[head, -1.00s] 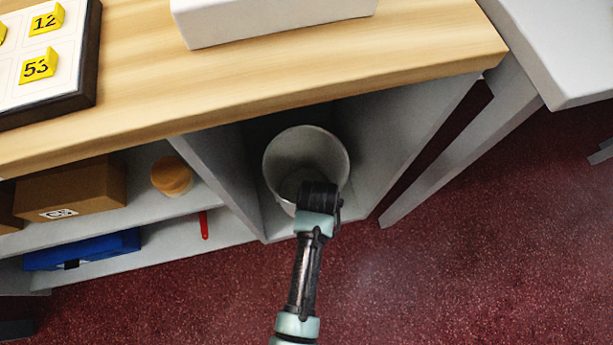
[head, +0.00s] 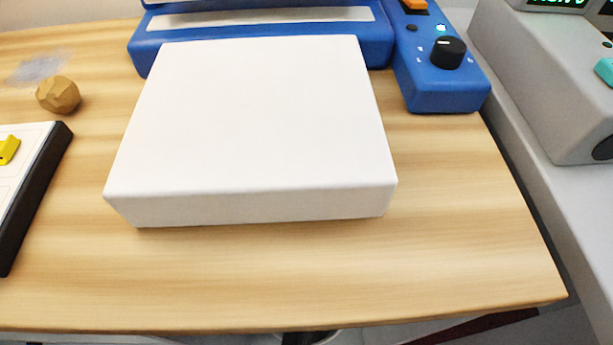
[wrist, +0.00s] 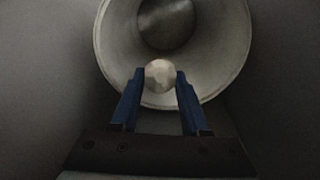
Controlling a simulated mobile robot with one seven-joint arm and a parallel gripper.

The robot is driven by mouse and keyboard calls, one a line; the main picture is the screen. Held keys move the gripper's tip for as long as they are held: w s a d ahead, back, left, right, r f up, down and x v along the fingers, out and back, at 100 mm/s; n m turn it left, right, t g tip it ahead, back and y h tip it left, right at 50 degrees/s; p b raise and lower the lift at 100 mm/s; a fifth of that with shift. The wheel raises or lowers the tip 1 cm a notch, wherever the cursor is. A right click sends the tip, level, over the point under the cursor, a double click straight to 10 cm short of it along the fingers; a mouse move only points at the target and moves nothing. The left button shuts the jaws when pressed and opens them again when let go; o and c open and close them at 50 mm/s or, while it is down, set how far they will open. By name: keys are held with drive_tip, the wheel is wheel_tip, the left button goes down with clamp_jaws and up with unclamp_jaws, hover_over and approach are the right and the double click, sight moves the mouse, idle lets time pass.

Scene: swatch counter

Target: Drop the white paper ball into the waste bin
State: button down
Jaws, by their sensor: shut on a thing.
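In the wrist view, my gripper (wrist: 160,78) is shut on the white paper ball (wrist: 160,70), which looks pale and rounded between the blue fingertips. The waste bin (wrist: 228,60), a pale round bin, has its open mouth in front of the fingers. The ball shows against the inside of the bin's mouth, near the lower rim; how deep it sits is hard to judge. In the head view, only slivers of bin and arm show at the bottom edge, and the ball is hidden.
A brown crumpled ball (head: 58,95) lies on the wooden counter (head: 470,255). A white box (head: 255,120) sits before a blue device (head: 440,85) with a black knob. Grey walls (wrist: 45,70) flank the bin closely in the wrist view.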

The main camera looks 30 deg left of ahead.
wheel_tip(320, 180, down, 4)
drive_tip(key=b, duration=0.3)
drive_tip(key=shift+f+b, duration=0.1)
drive_tip(key=shift+b, duration=0.3)
drive_tip(key=shift+c, duration=1.6)
unclamp_jaws()
drive_tip(key=r+p, duration=0.2)
drive_tip(key=r, duration=0.2)
drive_tip(key=s+r+p, duration=0.1)
drive_tip(key=r+p, duration=0.2)
drive_tip(key=r, duration=0.1)
drive_tip(key=r+p, duration=0.2)
drive_tip(key=r, duration=0.3)
drive_tip(key=shift+s+d+p, duration=0.2)
drive_tip(key=shift+d+p, duration=0.05)
drive_tip(key=shift+p, duration=0.1)
drive_tip(key=shift+s, duration=0.1)
